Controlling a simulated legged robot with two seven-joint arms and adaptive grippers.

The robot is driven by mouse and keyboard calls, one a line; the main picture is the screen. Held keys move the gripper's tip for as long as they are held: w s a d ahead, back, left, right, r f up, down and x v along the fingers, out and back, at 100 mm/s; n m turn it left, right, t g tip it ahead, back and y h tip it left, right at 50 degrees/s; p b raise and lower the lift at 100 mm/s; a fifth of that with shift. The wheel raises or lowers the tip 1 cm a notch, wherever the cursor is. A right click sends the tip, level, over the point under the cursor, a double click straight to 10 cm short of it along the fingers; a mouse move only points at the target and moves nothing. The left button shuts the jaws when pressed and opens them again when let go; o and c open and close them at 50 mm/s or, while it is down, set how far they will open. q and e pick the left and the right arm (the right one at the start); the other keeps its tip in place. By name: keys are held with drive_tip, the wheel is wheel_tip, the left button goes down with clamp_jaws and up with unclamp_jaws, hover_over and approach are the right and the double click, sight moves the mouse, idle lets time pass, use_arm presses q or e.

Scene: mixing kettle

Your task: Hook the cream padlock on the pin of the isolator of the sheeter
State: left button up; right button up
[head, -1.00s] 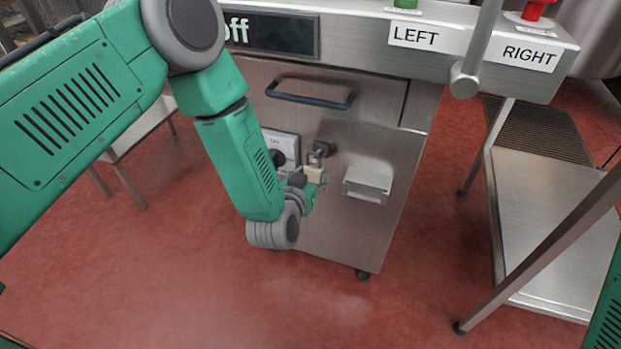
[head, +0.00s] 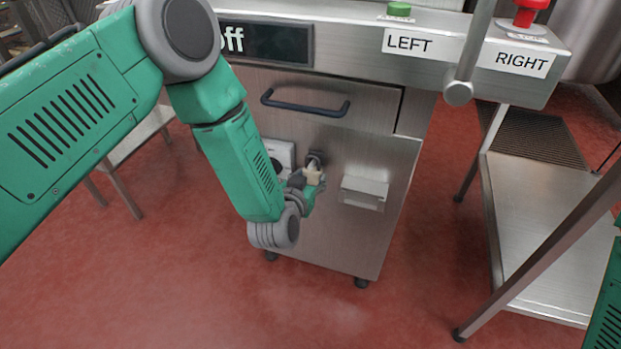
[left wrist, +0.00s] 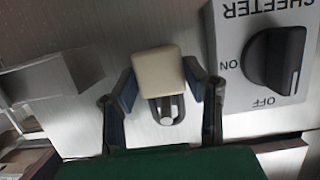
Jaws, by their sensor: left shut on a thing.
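The cream padlock (head: 313,174) is held in my left gripper (head: 304,187) in front of the cabinet. In the left wrist view the padlock (left wrist: 158,74) sits between the two fingers of my left gripper (left wrist: 161,88), which are shut on its sides. Its grey shackle (left wrist: 152,108) overlaps the metal pin (left wrist: 168,112); I cannot tell for sure whether the shackle is around the pin or only in front of it. The sheeter isolator (left wrist: 270,55) is a white plate with a black knob beside the pin. In the head view the isolator (head: 285,150) is partly hidden by my arm. My right gripper is out of view.
A small metal box (head: 363,192) sticks out of the cabinet front to the right of the padlock. A dark drawer handle (head: 305,107) is above. A steel table (head: 545,215) stands at the right. The red floor in front is clear.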

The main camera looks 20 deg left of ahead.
use_arm(q)
drive_tip(key=shift+w+f+b, duration=0.3)
drive_tip(key=shift+f+b, duration=0.05)
drive_tip(key=shift+f, duration=0.25)
idle(0.5)
drive_tip(key=o, duration=1.2)
drive_tip(key=shift+o, duration=0.6)
drive_tip(key=o, duration=0.4)
